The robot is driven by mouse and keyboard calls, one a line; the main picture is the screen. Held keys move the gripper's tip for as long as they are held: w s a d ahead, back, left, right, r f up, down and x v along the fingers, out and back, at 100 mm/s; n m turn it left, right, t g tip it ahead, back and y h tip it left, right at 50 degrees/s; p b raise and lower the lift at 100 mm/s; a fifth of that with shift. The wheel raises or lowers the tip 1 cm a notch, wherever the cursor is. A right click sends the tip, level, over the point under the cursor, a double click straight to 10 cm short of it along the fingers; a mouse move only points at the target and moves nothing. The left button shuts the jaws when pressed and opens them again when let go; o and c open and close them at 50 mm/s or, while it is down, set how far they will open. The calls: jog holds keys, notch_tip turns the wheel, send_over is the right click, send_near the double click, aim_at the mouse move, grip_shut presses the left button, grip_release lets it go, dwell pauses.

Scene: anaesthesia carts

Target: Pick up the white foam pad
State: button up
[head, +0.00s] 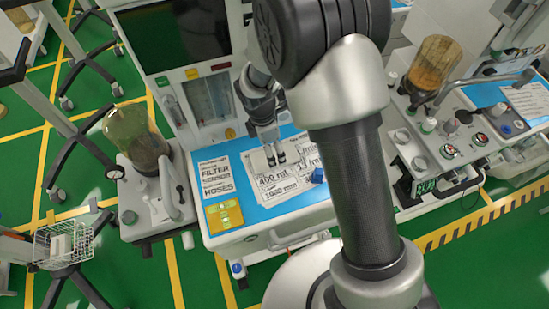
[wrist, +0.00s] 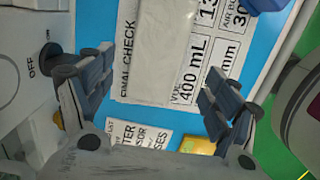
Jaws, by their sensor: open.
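The white foam pad (wrist: 163,50) is a pale, flat rectangle lying on the printed sheets of the cart's blue work surface. In the head view the pad (head: 258,160) is partly hidden by my gripper (head: 275,160), which points down over it. In the wrist view my gripper (wrist: 158,78) is open and empty, with one finger on each side of the picture. The pad lies between and beyond the fingertips, apart from them in the picture. How high the fingertips are above the pad is hard to tell.
A small blue object (head: 318,175) lies right of the pad. A yellow panel (head: 224,215) is at the surface's front left corner. A glass canister (head: 137,135) stands left, and another machine with an amber canister (head: 434,65) stands right. A dark screen (head: 178,35) rises behind.

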aim_at(274, 153)
jog(key=f, duration=0.1)
jog(key=f+b, duration=0.1)
jog(key=f, duration=0.1)
jog(key=d+f+b, duration=0.1)
jog(key=f, duration=0.1)
jog(key=shift+w+f, duration=0.15)
jog(key=shift+w, duration=0.2)
jog(key=shift+c, duration=0.4)
jog(key=c, duration=0.9)
